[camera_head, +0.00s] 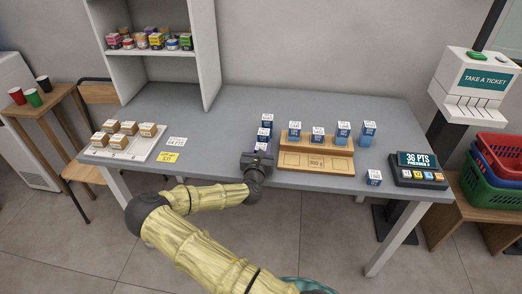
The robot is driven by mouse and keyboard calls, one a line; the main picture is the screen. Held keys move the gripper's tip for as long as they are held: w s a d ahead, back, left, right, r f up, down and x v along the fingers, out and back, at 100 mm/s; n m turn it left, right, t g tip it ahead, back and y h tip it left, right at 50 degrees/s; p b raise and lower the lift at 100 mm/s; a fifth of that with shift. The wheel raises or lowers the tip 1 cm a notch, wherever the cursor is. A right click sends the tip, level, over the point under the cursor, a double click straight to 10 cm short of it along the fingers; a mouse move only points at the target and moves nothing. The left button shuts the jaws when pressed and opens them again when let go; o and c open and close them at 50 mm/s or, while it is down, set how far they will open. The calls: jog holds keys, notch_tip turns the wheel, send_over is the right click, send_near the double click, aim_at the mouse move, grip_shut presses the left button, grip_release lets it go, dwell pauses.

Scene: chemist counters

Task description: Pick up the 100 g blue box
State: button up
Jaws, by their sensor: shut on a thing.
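My gripper (259,156) is at the front left of the wooden stand, low over the grey counter, and is shut on a small blue-and-white box (261,147). My gripper hides the lower part of that box, and its weight label is too small to read. Two more blue boxes, a near one (264,134) and a far one (267,121), stand in line behind it. Several blue boxes stand along the back of the stand, such as the leftmost one (294,129). Another blue box (374,177) lies alone at the counter's front right.
The wooden stand (316,164) is just right of my gripper. A points display (418,170) sits at the counter's right end. A white tray (104,152) of brown boxes is at the left, beside a yellow card (169,157). A shelf (203,50) rises behind.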

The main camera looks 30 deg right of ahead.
aim_at(261, 146)
notch_tip(261, 146, up, 10)
dwell(0.5)
dwell(0.3)
